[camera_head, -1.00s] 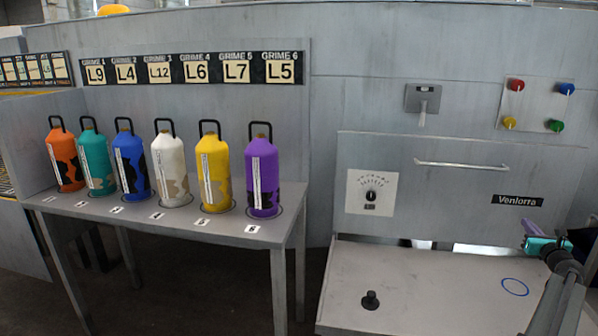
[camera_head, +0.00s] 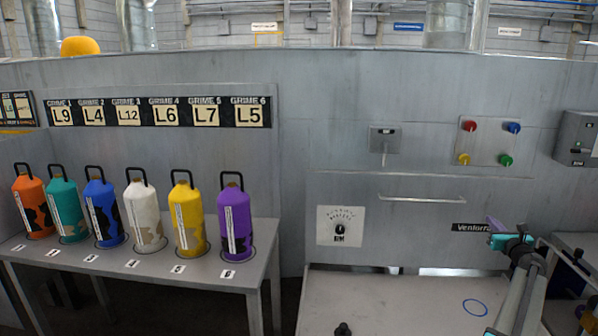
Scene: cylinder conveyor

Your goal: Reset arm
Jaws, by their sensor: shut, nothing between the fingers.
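My gripper (camera_head: 496,232) is at the right, at the end of my arm, in front of the grey machine panel. Its fingers are small and partly overlap the panel's name label, and I see nothing held in it. My arm rises from the lower right edge of the view. The gripper is above the grey worktop (camera_head: 390,298), apart from the bottles.
Several coloured bottles, from orange (camera_head: 33,205) to purple (camera_head: 236,222), stand on a grey table (camera_head: 262,262) at left. The panel bears a dial (camera_head: 340,228), a handle (camera_head: 421,199) and coloured knobs (camera_head: 469,126). A grey box (camera_head: 577,140) is at far right.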

